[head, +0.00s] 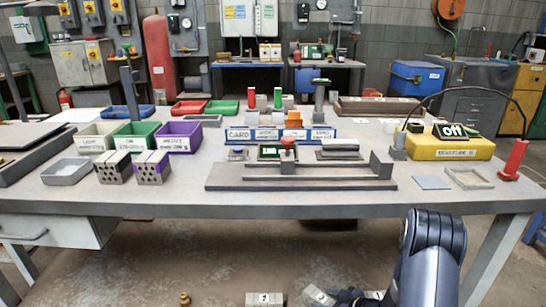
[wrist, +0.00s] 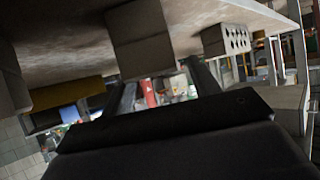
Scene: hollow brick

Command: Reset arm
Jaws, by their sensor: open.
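My arm (head: 432,262) reaches down at the lower right of the head view. My gripper (head: 345,297) is low in front of the table, cut by the bottom edge. In the wrist view my gripper (wrist: 165,88) is open, with no brick visibly held between its dark fingers. A grey block (wrist: 140,38) and a hollow brick with holes (wrist: 228,40) rest on the floor beyond the fingers; this view looks upside down. In the head view, a marked grey block (head: 318,296) lies close beside my gripper; I cannot tell whether they touch. Another marked block (head: 265,299) lies further left.
The grey workbench (head: 290,205) spans the view above my gripper. Two holed bricks (head: 113,168) (head: 151,168), bins and a yellow box (head: 450,148) stand on it. A small brass piece (head: 184,299) is on the floor. The floor at lower left is mostly clear.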

